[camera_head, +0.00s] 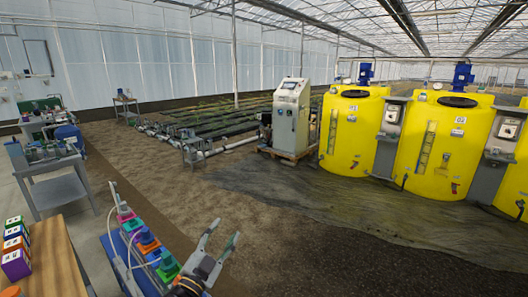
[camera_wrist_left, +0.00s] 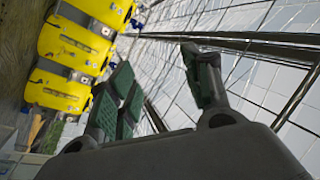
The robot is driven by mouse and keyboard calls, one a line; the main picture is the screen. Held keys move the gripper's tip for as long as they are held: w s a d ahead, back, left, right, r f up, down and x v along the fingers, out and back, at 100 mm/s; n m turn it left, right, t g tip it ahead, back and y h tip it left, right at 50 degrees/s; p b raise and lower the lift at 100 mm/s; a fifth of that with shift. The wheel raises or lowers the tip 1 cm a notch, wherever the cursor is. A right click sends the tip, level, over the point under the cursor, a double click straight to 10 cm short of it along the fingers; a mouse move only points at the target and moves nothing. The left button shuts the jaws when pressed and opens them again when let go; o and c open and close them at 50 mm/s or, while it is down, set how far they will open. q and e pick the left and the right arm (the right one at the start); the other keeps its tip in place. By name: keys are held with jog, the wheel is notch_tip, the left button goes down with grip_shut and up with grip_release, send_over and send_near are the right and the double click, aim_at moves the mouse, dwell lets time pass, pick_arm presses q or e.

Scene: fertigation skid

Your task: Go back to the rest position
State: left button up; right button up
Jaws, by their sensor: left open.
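My left gripper (camera_head: 224,231) shows at the bottom centre of the head view. Its two grey fingers are spread and point up and slightly right, with nothing between them. In the left wrist view the same gripper (camera_wrist_left: 158,62) has its green-padded fingers apart, with only the greenhouse roof and wall behind the gap. My right gripper is in neither view.
Just left of the gripper stands a blue rack (camera_head: 113,243) with pink, orange, blue and green fittings. A wooden table (camera_head: 56,262) with coloured boxes is at bottom left. Yellow tanks (camera_head: 350,140) and a grey cabinet (camera_head: 291,118) stand farther back. Open ground lies right of the gripper.

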pick_arm(q)
jog(key=s+a+f+n+g+y, duration=0.3)
jog(key=a+f+n+y, duration=0.2)
jog(key=a+f, duration=0.15)
jog(key=s+a+f+n+g+y, duration=0.3)
jog(key=s+a+f+n+y, duration=0.15)
jog(key=f, duration=0.25)
jog(key=s+f+g+h, duration=0.1)
jog(key=s+f+g, duration=0.4)
jog(key=s, duration=0.4)
jog(key=s+f+g+h, duration=0.1)
jog(key=s+f+g, duration=0.45)
jog(key=s, duration=0.35)
notch_tip(320, 180, down, 32)
jog(key=s, duration=0.2)
jog(key=s+a+f, duration=0.3)
jog(key=s+f, duration=0.7)
jog(key=s, duration=0.1)
jog(key=s+a+f+g, duration=0.1)
jog(key=s+a+f, duration=0.2)
jog(key=s+f, duration=0.8)
jog(key=shift+a, duration=0.4)
